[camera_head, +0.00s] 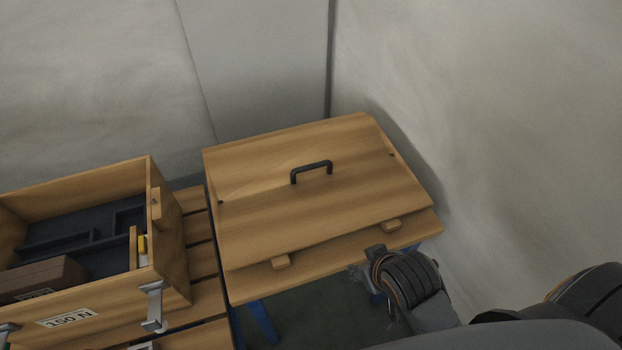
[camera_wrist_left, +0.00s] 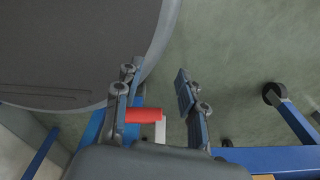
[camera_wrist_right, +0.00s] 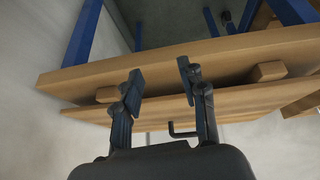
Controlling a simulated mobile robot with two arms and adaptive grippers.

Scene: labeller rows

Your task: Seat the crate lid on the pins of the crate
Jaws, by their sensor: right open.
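The crate lid (camera_head: 320,195) is a wooden board with a black handle (camera_head: 312,170) and small dark holes near its sides. It lies on a wooden table, behind two small blocks. The open wooden crate (camera_head: 110,295) stands at the left; I cannot make out its pins clearly. My left gripper (camera_wrist_left: 157,83) is open and empty over the floor.
The lid's table (camera_head: 320,270) has blue legs. The crate stands on a slatted wooden surface (camera_head: 200,250) and holds a brown box (camera_head: 40,278) and a dark insert. Metal latches (camera_head: 154,305) hang on its front. Walls close in behind and at the right.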

